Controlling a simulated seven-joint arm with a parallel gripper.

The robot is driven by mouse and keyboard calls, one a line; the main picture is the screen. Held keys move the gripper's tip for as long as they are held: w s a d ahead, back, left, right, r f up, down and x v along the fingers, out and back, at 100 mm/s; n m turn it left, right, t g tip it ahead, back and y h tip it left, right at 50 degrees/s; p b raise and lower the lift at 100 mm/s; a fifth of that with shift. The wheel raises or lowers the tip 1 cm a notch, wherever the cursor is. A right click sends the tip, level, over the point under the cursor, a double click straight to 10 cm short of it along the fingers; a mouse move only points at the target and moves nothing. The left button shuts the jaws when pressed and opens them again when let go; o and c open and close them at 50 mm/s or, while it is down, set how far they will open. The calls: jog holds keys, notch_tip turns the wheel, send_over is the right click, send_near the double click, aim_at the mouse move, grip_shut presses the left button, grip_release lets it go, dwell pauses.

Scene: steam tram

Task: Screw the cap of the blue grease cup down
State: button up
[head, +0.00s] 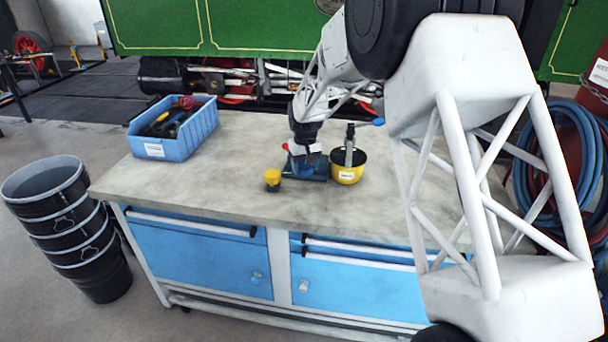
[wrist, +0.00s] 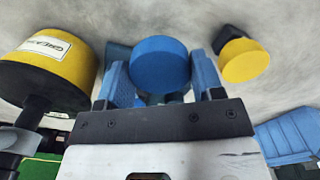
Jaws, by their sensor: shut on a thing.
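The blue grease cup's round cap (wrist: 160,62) shows from above in the wrist view, between my two fingers. My gripper (wrist: 161,72) is shut on this cap, one blue finger on each side. In the head view my gripper (head: 306,160) points down over the bench at the blue cup (head: 304,171), which it largely hides. The cup's body and thread are hidden, so I cannot tell how far down the cap sits. A dark blue base (head: 320,174) shows beside the cup.
A yellow-capped cup (head: 272,178) stands left of my gripper, close by. A yellow grease tin (head: 347,174) with an upright tool stands to the right. A blue bin (head: 172,130) of tools is at the back left. The workbench (head: 215,185) is clear at front left.

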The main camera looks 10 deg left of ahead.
jog(key=w+r, duration=0.2)
jog(key=w, duration=0.1)
jog(key=w+r, duration=0.2)
jog(key=w, duration=0.2)
jog(key=w+d+r, duration=0.1)
jog(key=w+r, duration=0.2)
jog(key=w, duration=0.1)
jog(key=shift+f, duration=0.25)
jog(key=shift+f, duration=1.45)
jog(key=shift+n, duration=3)
jog(key=shift+n, duration=3)
